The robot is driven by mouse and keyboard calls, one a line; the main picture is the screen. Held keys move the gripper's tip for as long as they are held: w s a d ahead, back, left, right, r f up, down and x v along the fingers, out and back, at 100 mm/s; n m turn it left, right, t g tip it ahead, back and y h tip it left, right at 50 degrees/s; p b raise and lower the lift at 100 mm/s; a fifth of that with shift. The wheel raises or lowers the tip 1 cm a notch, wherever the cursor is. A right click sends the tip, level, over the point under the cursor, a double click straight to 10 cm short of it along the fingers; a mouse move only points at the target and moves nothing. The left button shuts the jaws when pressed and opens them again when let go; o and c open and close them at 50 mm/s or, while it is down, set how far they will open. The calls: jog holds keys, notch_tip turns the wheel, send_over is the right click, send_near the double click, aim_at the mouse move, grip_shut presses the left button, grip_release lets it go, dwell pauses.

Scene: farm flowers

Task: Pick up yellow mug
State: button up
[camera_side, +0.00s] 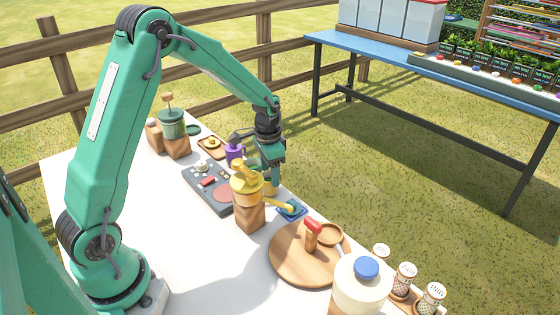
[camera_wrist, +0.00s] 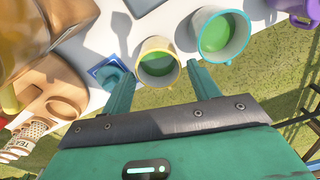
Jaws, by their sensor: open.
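The yellow mug (camera_wrist: 158,60), with a green inside, stands upright in the wrist view, between the two fingers of my gripper (camera_wrist: 157,74). The fingers are open, one on each side of it, with a gap to the mug on the left; I cannot tell how far they reach down. In the side view my gripper (camera_side: 269,173) points down at the table's far edge. A small yellow part of the mug (camera_side: 271,188) seems to show below it, mostly hidden by the yellow pump pot (camera_side: 246,186) and the fingers.
A teal mug (camera_wrist: 222,35) stands close right of the yellow mug. A purple mug (camera_side: 235,153) is farther along the edge. A blue square dish (camera_side: 291,209), a round wooden board (camera_side: 290,265) and a grey panel (camera_side: 206,187) are near.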

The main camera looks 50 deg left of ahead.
aim_at(270, 178)
jog(key=shift+f, duration=1.5)
jog(key=c, duration=0.8)
jog(key=shift+c, duration=0.2)
jog(key=shift+r, duration=0.15)
notch_tip(270, 178, up, 10)
